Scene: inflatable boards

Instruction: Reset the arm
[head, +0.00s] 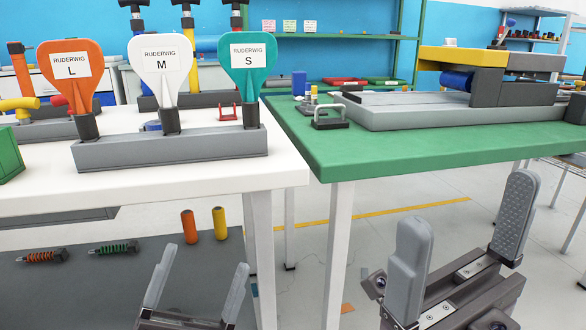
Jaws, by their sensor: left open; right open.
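My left gripper (196,290) is low in the head view, left of the middle, in front of the white table. Its two grey fingers stand apart with nothing between them. My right gripper (462,250) is at the lower right, in front of the green table. Its fingers are wide apart and empty. Both grippers appear clear of the tables. Most of both arms is out of view.
A white table (200,185) holds a grey rack with orange (72,75), white (161,68) and teal (248,65) paddles. A green table (420,140) carries a grey and yellow press-like machine (490,75). A lower dark surface (95,290) holds small cylinders (189,227) and springs.

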